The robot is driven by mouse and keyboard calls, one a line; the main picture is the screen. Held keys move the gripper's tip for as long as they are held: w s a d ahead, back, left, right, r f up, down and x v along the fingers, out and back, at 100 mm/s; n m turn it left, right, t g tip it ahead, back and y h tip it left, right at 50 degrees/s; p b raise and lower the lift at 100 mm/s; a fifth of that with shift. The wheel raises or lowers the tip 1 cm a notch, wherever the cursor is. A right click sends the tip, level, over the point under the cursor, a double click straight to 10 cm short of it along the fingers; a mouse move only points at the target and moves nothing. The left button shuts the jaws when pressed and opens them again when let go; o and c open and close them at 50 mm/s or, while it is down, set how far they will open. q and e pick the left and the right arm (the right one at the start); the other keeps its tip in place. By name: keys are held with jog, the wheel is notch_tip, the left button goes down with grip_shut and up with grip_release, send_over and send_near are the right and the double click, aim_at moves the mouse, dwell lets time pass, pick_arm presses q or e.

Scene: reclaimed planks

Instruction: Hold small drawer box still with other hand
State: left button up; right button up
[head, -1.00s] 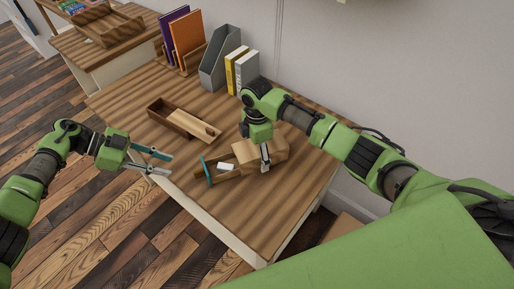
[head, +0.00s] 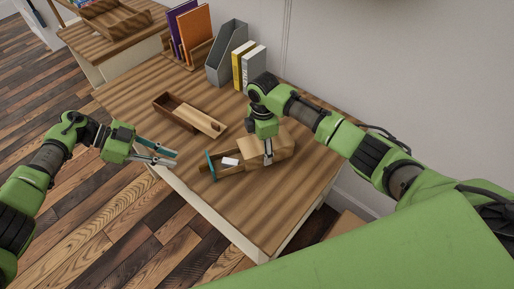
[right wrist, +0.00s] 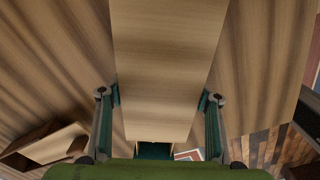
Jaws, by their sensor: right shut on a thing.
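The small drawer box (head: 281,143) is a light wooden block near the front right of the table. Its drawer (head: 236,167) is pulled out toward the left, with a teal front (head: 211,166) and a white item (head: 230,162) inside. My right gripper (head: 267,155) reaches down over the box and is shut on it. In the right wrist view a finger pad presses each side of the box (right wrist: 165,65). My left gripper (head: 177,159) is open and empty by the table's left front edge, left of the drawer front and apart from it.
A dark box with a light sliding lid (head: 198,121) lies behind the drawer box. A grey magazine file (head: 228,64), books (head: 252,68) and a rack with upright folders (head: 194,36) stand along the back. The front table corner (head: 270,235) is clear.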

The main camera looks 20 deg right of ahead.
pick_arm(q)
grip_shut()
jog(key=s+a+r+m+t+y, duration=0.1)
jog(key=s+r+m+y, duration=0.15)
jog(key=m, duration=1.35)
jog(key=s+a+r+m+t+y, duration=0.1)
jog(key=r+m+t+y, duration=0.15)
jog(key=m, duration=1.35)
jog(key=shift+m+g+y, duration=0.3)
jog(key=shift+g, duration=0.05)
jog(key=x, duration=0.4)
jog(key=d+x, duration=0.1)
jog(key=x, duration=0.3)
jog(key=d+r+x, duration=0.1)
jog(key=x, duration=0.2)
jog(key=shift+w+d+f, duration=0.25)
jog(key=shift+w+f, duration=0.05)
jog(key=shift+f, duration=0.15)
jog(key=shift+d, duration=0.45)
